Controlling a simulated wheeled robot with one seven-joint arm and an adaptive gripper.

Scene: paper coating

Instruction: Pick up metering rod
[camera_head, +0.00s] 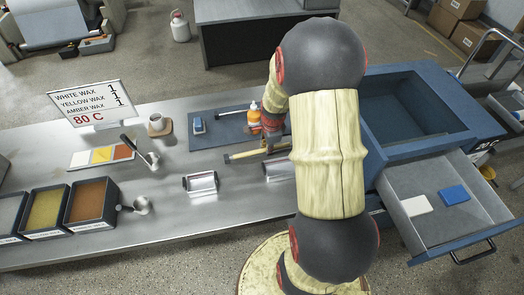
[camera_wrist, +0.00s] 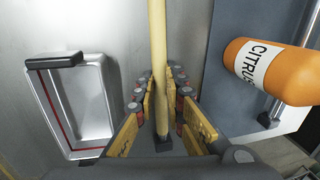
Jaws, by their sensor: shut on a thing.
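A long pale yellow rod with dark ends (camera_head: 245,155) is held level at the near edge of the dark mat; I take it for the metering rod. In the wrist view the rod (camera_wrist: 159,50) runs between my fingers, a dark piece at its near end. My gripper (camera_wrist: 162,108) is shut on it, with a yellow finger pad on each side. In the head view my gripper (camera_head: 271,140) is partly hidden by my arm, as is the rod's right part. I cannot tell whether the rod touches the table.
A orange bottle marked CITRUS (camera_wrist: 268,72) and a silver rod with dark ends (camera_head: 233,111) are on the blue-grey mat (camera_head: 208,139). Two metal trays (camera_head: 201,182) sit close in front. Wax bins (camera_head: 91,202) are left; an open drawer (camera_head: 435,219) is right.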

